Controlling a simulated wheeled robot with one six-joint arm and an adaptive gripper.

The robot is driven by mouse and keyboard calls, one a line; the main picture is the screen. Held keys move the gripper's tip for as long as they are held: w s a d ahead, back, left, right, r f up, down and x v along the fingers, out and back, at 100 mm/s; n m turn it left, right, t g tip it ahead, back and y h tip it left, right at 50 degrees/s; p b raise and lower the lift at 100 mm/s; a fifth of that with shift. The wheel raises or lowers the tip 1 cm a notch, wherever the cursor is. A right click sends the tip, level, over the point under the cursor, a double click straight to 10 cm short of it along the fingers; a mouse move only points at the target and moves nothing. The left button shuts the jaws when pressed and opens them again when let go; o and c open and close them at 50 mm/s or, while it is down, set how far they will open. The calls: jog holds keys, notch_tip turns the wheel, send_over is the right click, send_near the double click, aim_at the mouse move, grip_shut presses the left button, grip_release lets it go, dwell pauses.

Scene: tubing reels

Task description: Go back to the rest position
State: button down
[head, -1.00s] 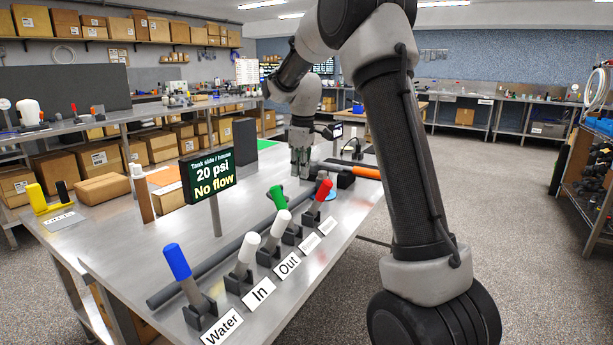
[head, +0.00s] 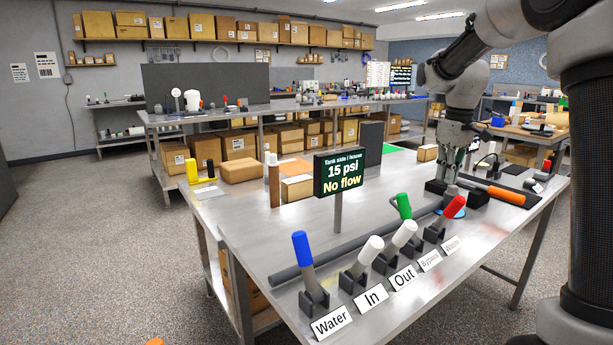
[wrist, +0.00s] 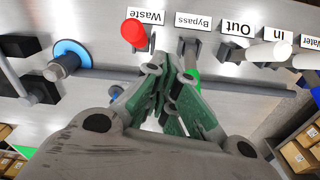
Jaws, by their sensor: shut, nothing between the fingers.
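My gripper (head: 446,180) is shut and empty, pointing down over the far right part of the steel bench (head: 240,220) in the head view. In the wrist view my gripper (wrist: 172,80) has its green fingers together below the Bypass and Waste labels. The red Waste lever (head: 455,207) leans right; in the wrist view its red grip (wrist: 133,35) is left of the fingers, apart from them. The green Bypass lever (head: 404,206) leans left. The white Out lever (head: 404,233), white In lever (head: 370,250) and blue Water lever (head: 303,249) stand in the row.
A display (head: 340,171) reads "15 psi No flow" on a post. A dark pipe (head: 330,261) runs behind the levers. A blue disc (wrist: 70,55), an orange-handled tool (head: 506,195) and small boxes (head: 296,188) are on the bench. Open floor lies at left.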

jog(key=s+a+m+t, duration=0.2)
jog(key=s+m+t, duration=0.1)
jog(key=s, duration=2.8)
jog(key=shift+r+m+t, duration=0.4)
jog(key=shift+m, duration=0.3)
